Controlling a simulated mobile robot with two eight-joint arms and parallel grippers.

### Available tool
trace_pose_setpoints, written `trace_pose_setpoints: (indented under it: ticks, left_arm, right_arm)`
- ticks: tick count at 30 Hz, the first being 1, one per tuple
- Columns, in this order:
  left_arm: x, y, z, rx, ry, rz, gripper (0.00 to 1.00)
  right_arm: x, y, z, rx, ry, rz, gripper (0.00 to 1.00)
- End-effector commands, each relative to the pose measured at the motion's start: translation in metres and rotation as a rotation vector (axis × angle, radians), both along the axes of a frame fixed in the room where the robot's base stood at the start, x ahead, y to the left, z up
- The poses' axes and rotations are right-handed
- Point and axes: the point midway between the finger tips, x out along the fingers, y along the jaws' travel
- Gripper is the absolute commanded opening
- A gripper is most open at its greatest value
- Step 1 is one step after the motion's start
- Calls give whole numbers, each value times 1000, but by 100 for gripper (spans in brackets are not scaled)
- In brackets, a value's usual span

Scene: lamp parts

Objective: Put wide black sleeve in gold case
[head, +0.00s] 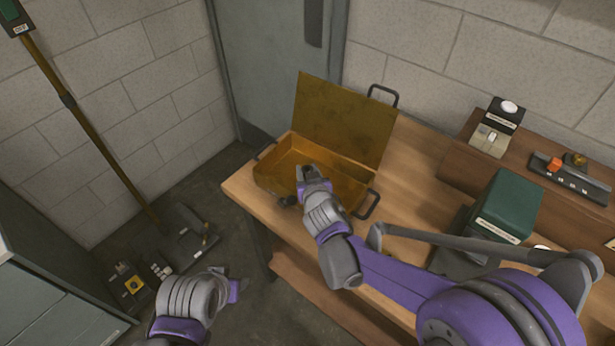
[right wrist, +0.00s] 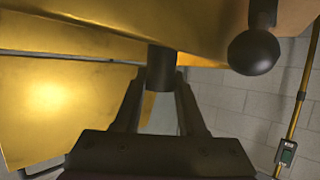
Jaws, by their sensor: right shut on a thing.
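The gold case (head: 268,181) stands on the wooden bench with its lid (head: 343,115) raised. My right gripper (head: 303,172) is over the open case, near its front wall. In the right wrist view it is shut on a short black sleeve (right wrist: 161,67), held between the fingertips, with gold surfaces of the case (right wrist: 60,105) close around it. In the head view the sleeve is hard to make out behind the gripper. I cannot tell whether it touches the case. My left gripper (head: 238,285) is low at the bottom left, away from the bench; its fingers are unclear.
A dark rounded knob (right wrist: 254,50) is close by in the right wrist view. The case has dark handles (head: 368,205) at its side. A green box (head: 507,203) stands to the right on the bench (head: 420,160). Devices sit on a raised shelf (head: 462,165) behind.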

Motion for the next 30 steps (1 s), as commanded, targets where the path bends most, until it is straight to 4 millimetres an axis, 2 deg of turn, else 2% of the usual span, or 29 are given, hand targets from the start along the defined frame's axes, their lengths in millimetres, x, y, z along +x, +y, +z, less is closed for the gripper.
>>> trace_pose_setpoints:
  ticks: [3,5,27,28,30]
  left_arm:
    - [-1,0,-4,0,2,0,50]
    - [-1,0,-5,0,2,0,50]
    - [-3,0,-15,0,6,0,50]
    - [-3,0,-14,0,6,0,50]
    - [-3,0,-14,0,6,0,50]
  right_arm:
    - [0,0,-20,0,0,0,0]
    - [0,0,-24,0,0,0,0]
    - [0,0,-35,0,0,0,0]
    - [0,0,-35,0,0,0,45]
    - [0,0,-35,0,0,0,57]
